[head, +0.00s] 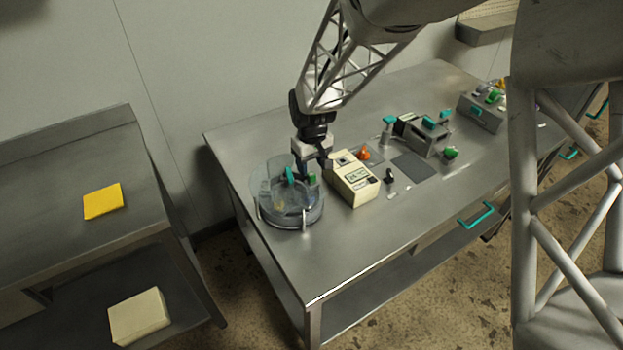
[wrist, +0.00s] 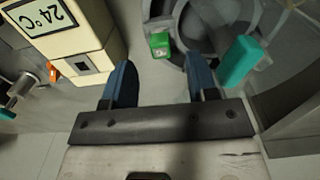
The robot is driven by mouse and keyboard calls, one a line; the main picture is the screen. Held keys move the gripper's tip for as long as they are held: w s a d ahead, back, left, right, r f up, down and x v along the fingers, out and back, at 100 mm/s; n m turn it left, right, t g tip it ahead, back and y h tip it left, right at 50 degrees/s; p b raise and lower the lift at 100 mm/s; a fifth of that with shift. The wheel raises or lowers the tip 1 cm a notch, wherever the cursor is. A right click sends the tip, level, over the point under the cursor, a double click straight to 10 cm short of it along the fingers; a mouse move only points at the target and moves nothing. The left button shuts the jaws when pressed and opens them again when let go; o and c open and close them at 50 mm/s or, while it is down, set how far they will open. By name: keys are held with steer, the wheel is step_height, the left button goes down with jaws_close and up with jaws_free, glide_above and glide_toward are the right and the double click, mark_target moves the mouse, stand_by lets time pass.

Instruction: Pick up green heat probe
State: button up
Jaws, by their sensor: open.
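The green heat probe appears as a small bright green block (wrist: 160,44) in the wrist view, at the edge of a round grey vessel. In the head view it is a small green spot (head: 312,179) just below my gripper (head: 312,170). My gripper's two dark blue fingers (wrist: 159,72) are spread apart, with nothing between them. The green block lies beyond the fingertips, between their lines and apart from them. Any thinner part of the probe is not clear to me.
A cream meter (wrist: 70,30) reading 24°C stands close to my left finger in the wrist view. A teal handle (wrist: 240,62) is close to the right finger. The clear-walled round vessel (head: 291,213) stands at the steel table's (head: 350,252) left end.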

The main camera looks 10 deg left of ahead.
mark_target(311, 174)
steer(key=shift+f, duration=2.45)
jaws_close()
steer(key=shift+r, duration=0.15)
steer(key=shift+r, duration=4.9)
steer(key=shift+w, duration=0.1)
steer(key=w+d+f, duration=0.1)
steer(key=w+d, duration=0.6)
steer(key=w, duration=0.2)
steer(key=shift+f, duration=0.35)
